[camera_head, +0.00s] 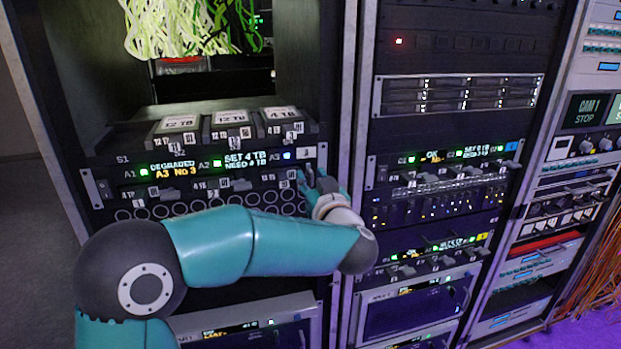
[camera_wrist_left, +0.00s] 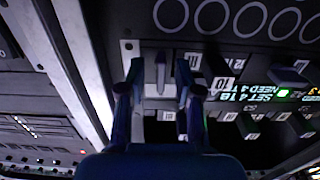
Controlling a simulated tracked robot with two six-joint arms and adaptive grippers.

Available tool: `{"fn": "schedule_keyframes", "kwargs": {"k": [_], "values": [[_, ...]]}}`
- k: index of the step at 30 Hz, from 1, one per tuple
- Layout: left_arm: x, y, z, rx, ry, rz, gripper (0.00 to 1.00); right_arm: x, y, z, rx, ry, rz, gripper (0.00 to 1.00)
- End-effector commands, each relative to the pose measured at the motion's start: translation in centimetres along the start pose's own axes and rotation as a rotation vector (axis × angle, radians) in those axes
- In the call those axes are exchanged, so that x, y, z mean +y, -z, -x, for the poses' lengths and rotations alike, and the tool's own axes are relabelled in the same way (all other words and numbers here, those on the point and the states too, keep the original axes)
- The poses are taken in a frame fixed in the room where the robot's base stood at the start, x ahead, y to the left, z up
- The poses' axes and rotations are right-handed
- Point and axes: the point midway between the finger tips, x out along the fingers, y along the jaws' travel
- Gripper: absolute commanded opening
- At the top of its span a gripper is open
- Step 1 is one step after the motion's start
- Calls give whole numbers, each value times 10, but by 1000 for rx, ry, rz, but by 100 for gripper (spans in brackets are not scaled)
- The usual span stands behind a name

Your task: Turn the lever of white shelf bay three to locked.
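The white shelf (camera_head: 240,158) is the left rack's row with a white tag at its right end and small screens reading "DEGRADED A3 NO 3" and "SET 4 TB NEED 4 TB". Bay three, marked A3 with a blue light (camera_head: 287,156), is at its right end. My left gripper (camera_head: 314,174) is at this bay, partly hidden by its own wrist. In the left wrist view, a grey lever (camera_wrist_left: 160,74) stands between the two fingers of my left gripper (camera_wrist_left: 158,76), with gaps on both sides. The gripper is open. My right gripper is not in view.
Three labelled drive boxes (camera_head: 232,122) sit on the ledge above the shelf. Pale cables (camera_head: 185,25) hang higher up. A row of round holes (camera_head: 190,207) runs below the shelf. The middle rack (camera_head: 440,195) with similar levers stands to the right, beyond a metal upright (camera_head: 349,110).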

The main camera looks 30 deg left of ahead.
Motion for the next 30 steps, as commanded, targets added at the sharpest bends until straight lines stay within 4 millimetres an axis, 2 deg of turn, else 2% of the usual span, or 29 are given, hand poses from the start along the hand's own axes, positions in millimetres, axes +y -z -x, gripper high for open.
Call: {"fn": "schedule_keyframes", "kwargs": {"k": [4, 10, 11, 23, 30], "values": [[0, 0, 0, 0, 0, 0, 34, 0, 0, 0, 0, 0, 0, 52], [0, 0, 0, 0, 0, 0, 2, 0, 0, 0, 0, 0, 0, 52], [0, 0, 0, -1, 0, 0, 0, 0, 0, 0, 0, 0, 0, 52], [-1, -1, 0, 0, 1, 22, 0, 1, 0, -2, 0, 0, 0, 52], [-1, -3, 0, 0, 1, 118, 0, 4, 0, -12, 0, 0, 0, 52]]}}
